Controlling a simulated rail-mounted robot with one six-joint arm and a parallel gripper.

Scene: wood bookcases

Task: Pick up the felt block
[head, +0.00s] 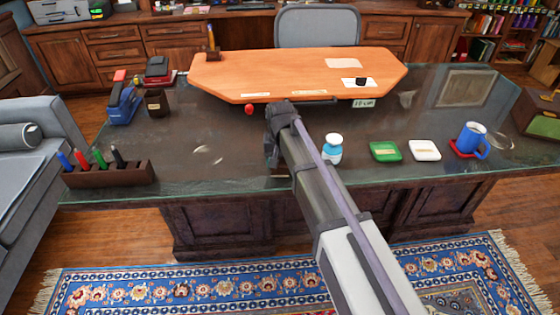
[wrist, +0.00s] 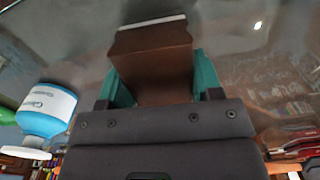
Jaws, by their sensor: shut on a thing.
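The felt block (wrist: 153,55) is brown with a pale strip along its far edge in the wrist view. My gripper (wrist: 155,75) has its two teal fingers on either side of the block, shut on it. In the head view my gripper (head: 276,152) is over the dark glass-topped desk, left of a white and blue bottle. My arm and gripper largely hide the block there. I cannot tell whether the block touches the desk top.
The bottle (head: 332,149) stands close to my arm; it also shows in the wrist view (wrist: 45,112). A green pad (head: 385,151), a white pad (head: 425,150) and a blue mug (head: 470,138) are to the right. A marker holder (head: 110,174) is at left. An orange board (head: 290,68) lies behind.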

